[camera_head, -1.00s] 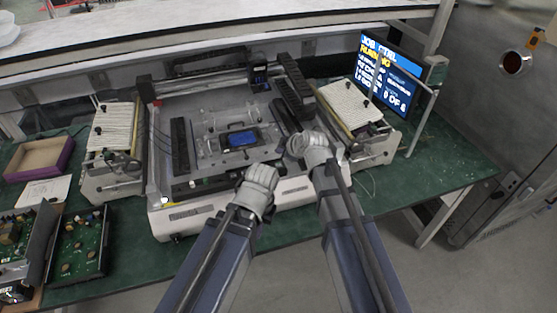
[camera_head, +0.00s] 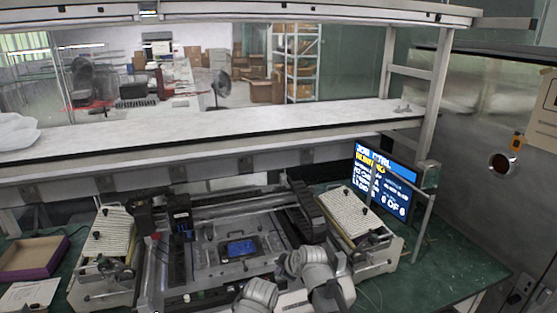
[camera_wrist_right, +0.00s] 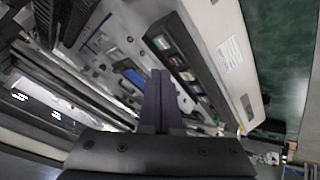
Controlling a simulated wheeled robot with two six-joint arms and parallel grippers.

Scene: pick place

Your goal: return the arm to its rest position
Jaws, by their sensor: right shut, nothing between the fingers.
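My right arm's grey wrist (camera_head: 318,268) shows at the bottom of the head view, over the front right of the bench machine (camera_head: 208,258). In the right wrist view my right gripper (camera_wrist_right: 160,80) has its two dark fingers together with nothing between them. It points toward the machine, which fills much of that view. My left arm's grey wrist (camera_head: 257,294) is at the bottom edge of the head view, left of the right one. Its fingers cannot be made out.
A blue-screened device (camera_head: 240,248) lies in the machine's middle. White ribbed trays (camera_head: 110,230) and (camera_head: 350,212) flank it. A lit monitor (camera_head: 384,180) stands at the right on the green bench (camera_head: 450,262). A purple-edged box (camera_head: 32,257) is at the left. A pale shelf (camera_head: 220,125) runs behind.

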